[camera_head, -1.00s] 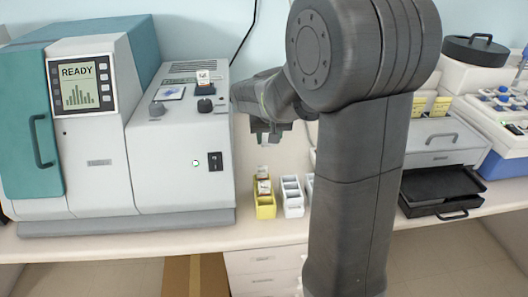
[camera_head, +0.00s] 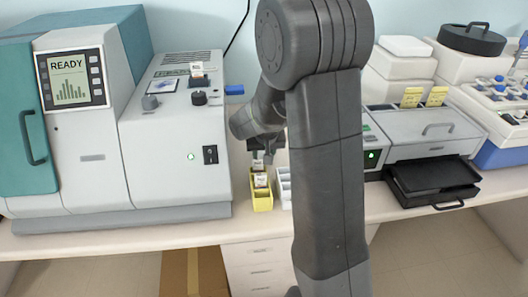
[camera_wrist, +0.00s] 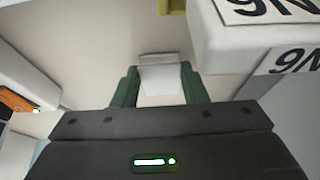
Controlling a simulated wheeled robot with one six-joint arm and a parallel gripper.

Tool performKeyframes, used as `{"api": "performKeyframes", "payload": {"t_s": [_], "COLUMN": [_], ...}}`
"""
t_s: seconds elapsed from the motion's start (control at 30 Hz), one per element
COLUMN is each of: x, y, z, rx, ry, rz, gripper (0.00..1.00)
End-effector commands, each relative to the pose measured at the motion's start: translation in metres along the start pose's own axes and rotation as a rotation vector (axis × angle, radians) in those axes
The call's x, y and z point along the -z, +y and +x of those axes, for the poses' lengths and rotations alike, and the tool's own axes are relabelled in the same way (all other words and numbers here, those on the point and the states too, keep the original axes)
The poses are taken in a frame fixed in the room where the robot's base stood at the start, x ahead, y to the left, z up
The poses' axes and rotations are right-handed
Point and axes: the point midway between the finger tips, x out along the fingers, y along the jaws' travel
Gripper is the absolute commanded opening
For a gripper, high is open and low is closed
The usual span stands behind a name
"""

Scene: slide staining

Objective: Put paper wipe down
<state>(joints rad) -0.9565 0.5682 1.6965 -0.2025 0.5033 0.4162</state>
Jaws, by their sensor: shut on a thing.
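My gripper (camera_head: 259,160) hangs just above the yellow rack in the head view, partly behind my own arm. In the wrist view its two green fingers (camera_wrist: 160,88) are shut on a small white flat piece, which I take for the paper wipe (camera_wrist: 160,79). The wipe sits between the fingertips, over a pale surface. In the head view a small whitish patch shows at the fingertips, too small to tell apart from the slides below.
The yellow rack (camera_head: 262,202) holds slides, with a white rack (camera_head: 284,194) right beside it. The large grey-teal machine (camera_head: 172,150) stands at left. A black tray (camera_head: 434,184) is at right. In the wrist view a white labelled block (camera_wrist: 230,45) is close at right.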

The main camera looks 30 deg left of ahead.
Motion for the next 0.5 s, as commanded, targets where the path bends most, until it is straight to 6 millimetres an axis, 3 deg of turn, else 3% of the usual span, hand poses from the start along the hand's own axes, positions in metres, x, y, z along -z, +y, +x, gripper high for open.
{"api": "performKeyframes", "payload": {"t_s": [0.2, 0.23, 0.3, 0.33, 0.5], "x": [-0.0017, -0.0011, -0.0009, -0.0009, -0.0009], "y": [0.0000, 0.0000, 0.0000, 0.0000, 0.0000], "z": [0.0039, 0.0028, 0.0021, 0.0021, 0.0020], "rx": [0.000, 0.000, 0.000, 0.000, 0.000], "ry": [0.000, 0.000, 0.000, 0.000, 0.000], "rz": [0.000, 0.000, 0.000, 0.000, -0.001], "gripper": [0.21, 0.43, 0.57, 0.61, 0.61]}}
